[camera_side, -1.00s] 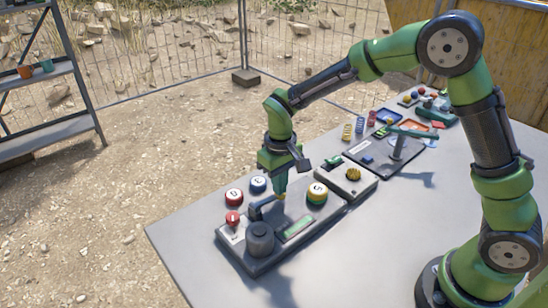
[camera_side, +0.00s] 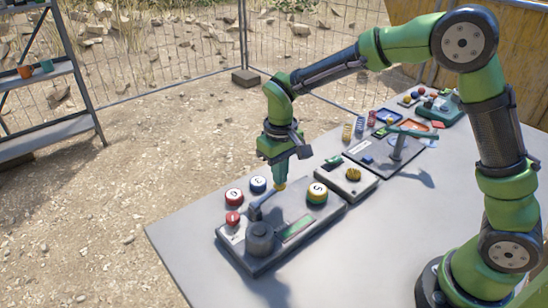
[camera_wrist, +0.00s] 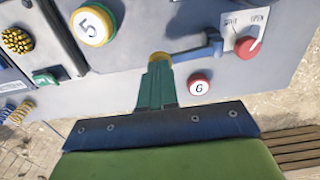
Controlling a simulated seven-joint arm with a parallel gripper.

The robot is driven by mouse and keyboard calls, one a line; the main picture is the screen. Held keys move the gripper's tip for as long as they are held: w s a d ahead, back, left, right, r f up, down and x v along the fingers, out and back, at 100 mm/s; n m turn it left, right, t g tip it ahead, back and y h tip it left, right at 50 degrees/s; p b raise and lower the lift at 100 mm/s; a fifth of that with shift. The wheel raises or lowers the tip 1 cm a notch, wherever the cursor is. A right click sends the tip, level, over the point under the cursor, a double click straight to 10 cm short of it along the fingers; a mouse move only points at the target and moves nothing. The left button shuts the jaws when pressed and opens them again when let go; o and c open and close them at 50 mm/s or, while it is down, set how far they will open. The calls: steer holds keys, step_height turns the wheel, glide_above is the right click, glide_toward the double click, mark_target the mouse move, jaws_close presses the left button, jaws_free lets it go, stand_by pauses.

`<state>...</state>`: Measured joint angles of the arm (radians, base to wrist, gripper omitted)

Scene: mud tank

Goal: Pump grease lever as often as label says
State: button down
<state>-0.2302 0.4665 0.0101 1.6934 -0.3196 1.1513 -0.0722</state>
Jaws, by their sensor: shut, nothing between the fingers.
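The grease lever (camera_side: 262,205) is a dark blue arm with a yellow tip, on a grey panel (camera_side: 296,248); in the side view it slopes up towards its tip. It also shows in the wrist view (camera_wrist: 207,51). My gripper (camera_side: 281,184) points down with shut, empty fingers at the yellow tip. In the wrist view my green fingers (camera_wrist: 157,68) meet or overlap the yellow tip; I cannot tell whether they press on it. The white label (camera_wrist: 240,22) has unreadable small print.
A dark cylinder (camera_side: 261,238) stands at the panel's front. More panels with a yellow knob (camera_side: 353,174) and a green T-handle (camera_side: 405,132) extend right. The front table (camera_side: 370,250) is clear.

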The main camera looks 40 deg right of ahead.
steer(key=shift+f, duration=1.7)
steer(key=shift+r, duration=1.75)
steer(key=shift+f, duration=0.15)
